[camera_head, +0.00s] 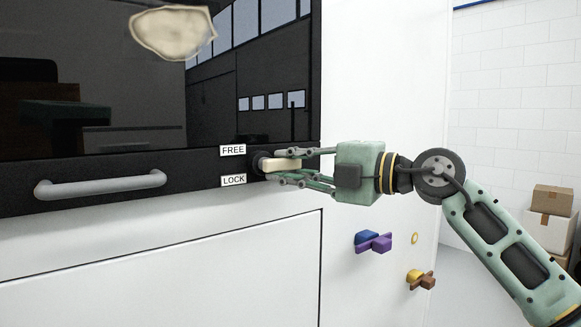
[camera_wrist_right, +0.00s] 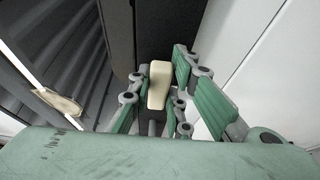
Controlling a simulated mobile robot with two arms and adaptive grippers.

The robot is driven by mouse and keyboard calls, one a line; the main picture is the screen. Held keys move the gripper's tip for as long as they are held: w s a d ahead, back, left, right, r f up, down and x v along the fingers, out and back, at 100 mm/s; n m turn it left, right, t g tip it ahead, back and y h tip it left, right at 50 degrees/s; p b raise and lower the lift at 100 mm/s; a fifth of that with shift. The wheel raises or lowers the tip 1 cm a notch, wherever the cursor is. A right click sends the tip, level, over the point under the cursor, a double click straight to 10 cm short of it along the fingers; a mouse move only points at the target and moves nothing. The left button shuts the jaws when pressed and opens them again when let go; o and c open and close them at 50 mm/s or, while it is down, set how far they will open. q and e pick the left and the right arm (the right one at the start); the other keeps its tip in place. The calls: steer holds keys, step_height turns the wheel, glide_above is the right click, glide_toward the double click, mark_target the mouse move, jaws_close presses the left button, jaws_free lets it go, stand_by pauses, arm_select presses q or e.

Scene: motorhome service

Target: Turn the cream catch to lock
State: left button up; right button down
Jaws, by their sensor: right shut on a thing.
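The cream catch (camera_head: 281,165) sits on the dark panel's right side, between the FREE label (camera_head: 233,150) above and the LOCK label (camera_head: 233,181) below. It points to the right, roughly level, in the head view. My right gripper (camera_head: 290,166) comes from the right and is shut on the catch, with fingers above and below it. In the right wrist view the cream catch (camera_wrist_right: 158,85) stands between the fingers of my right gripper (camera_wrist_right: 157,95). The fingers partly hide the catch in the head view. My left gripper is not in view.
A grey bar handle (camera_head: 100,185) is on the dark panel to the left. Below right, a blue and purple knob (camera_head: 373,241) and a yellow and brown knob (camera_head: 421,279) stick out from the white wall. Cardboard boxes (camera_head: 550,215) are stacked at the far right.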

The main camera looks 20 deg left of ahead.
steer(key=shift+r, duration=0.2)
steer(key=c, duration=1.9)
jaws_free()
steer(key=shift+o, duration=1.3)
steer(key=shift+f, duration=0.1)
steer(key=v, duration=1.2)
steer(key=shift+f, duration=0.15)
